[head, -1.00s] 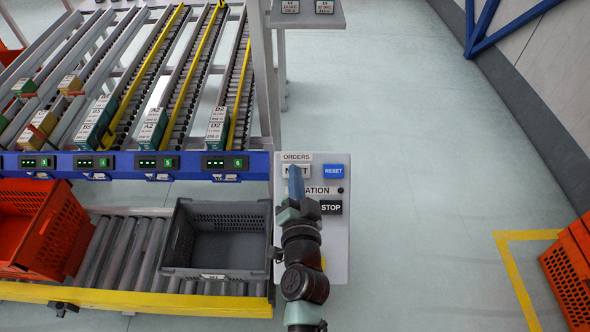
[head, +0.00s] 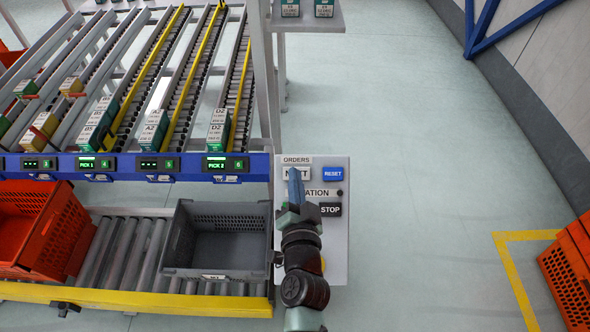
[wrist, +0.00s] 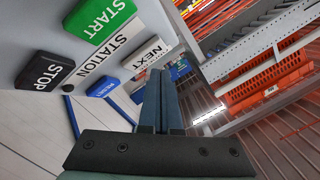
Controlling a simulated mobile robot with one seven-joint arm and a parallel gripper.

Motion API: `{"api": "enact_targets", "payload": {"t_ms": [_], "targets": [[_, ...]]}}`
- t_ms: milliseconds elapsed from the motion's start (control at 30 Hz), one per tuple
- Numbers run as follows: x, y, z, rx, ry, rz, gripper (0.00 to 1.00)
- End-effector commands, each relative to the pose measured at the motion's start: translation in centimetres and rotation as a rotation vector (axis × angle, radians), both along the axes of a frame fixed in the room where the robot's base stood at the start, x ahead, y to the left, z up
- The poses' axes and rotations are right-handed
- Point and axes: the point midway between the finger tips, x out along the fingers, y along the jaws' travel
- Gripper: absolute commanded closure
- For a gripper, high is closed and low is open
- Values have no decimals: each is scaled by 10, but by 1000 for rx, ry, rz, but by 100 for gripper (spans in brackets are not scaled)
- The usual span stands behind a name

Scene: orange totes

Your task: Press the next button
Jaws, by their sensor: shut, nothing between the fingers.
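The white NEXT button (head: 305,174) sits under the ORDERS label on the grey control panel (head: 338,240). My gripper (head: 295,171) is shut and empty, with its blue fingers covering the middle of the button in the head view. The green START button (wrist: 100,18) shows in the wrist view.
A grey tote (head: 183,240) and an orange tote (head: 52,242) stand on the roller conveyor left of the panel. Green pick displays (head: 225,164) line the blue rail above. Open floor (head: 420,180) lies to the right, with an orange tote (head: 570,280) at the edge.

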Motion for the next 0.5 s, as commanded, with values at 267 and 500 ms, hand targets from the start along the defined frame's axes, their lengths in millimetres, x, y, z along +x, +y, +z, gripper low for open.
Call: {"api": "enact_targets", "payload": {"t_ms": [267,500], "targets": [[-5,0,8,0,1,0,100],[-21,0,28,-1,1,0,100]]}}
